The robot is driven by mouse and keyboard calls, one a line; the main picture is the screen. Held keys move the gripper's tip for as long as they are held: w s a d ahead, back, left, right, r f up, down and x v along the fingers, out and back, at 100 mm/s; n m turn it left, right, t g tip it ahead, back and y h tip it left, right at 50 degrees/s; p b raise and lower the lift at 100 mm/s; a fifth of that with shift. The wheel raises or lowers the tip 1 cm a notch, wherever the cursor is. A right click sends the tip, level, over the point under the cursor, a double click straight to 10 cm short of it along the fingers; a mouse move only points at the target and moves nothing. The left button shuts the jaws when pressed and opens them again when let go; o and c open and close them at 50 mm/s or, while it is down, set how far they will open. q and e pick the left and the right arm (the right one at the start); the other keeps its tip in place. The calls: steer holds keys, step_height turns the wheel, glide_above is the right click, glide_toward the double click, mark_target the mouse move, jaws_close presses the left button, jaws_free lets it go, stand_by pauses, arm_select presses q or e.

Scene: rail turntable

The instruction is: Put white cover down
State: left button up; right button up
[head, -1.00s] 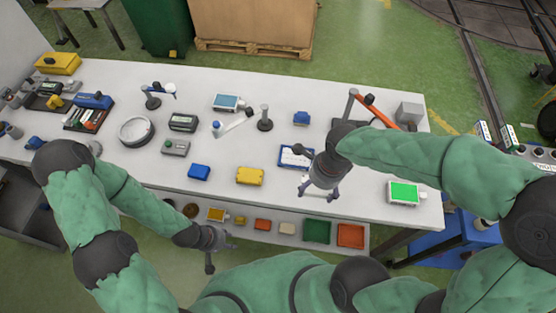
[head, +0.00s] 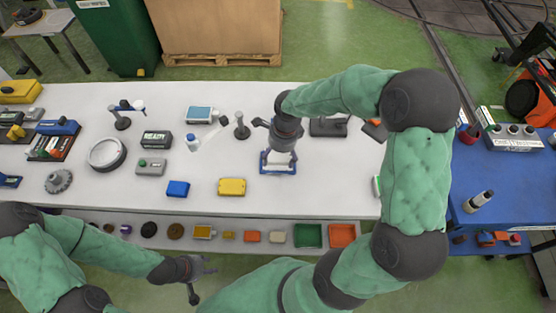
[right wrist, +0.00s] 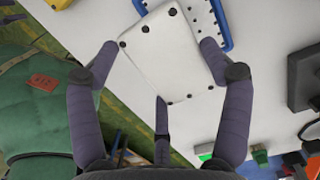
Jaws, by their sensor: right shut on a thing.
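The white cover (right wrist: 165,62) is a flat white plate with dark holes near its corners. My right gripper (head: 280,158) is shut on it, with fingers at its edges in the right wrist view (right wrist: 160,75). A blue-rimmed white holder (head: 265,169) lies on the table below the right gripper. Part of its blue rim (right wrist: 226,28) shows beyond the cover in the right wrist view; whether they touch I cannot tell. My left gripper (head: 205,281) is open and empty in front of the table.
On the white table (head: 330,190), a yellow box (head: 231,187) and a blue box (head: 178,189) lie left of the holder. A dark block (head: 328,127) stands to its right. A lower shelf holds small bins, one green (head: 308,236). A blue cart (head: 500,190) stands at right.

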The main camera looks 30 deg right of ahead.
mark_target(278, 154)
steer(key=w+f, duration=0.1)
steer(key=w+d+f, duration=0.1)
steer(key=f, duration=0.1)
steer(key=shift+w+d, duration=0.15)
steer(key=shift+f+b, duration=0.45)
steer(key=shift+f, duration=0.95)
steer(key=shift+f, duration=0.2)
steer(key=o, duration=1.3)
steer(key=shift+o, duration=0.2)
steer(key=shift+r, duration=0.25)
steer(key=r, duration=0.4)
steer(key=r+p, duration=0.1)
steer(key=r, duration=0.3)
steer(key=s+d+r+p, duration=0.1)
steer(key=r, duration=0.2)
steer(key=shift+r, duration=0.4)
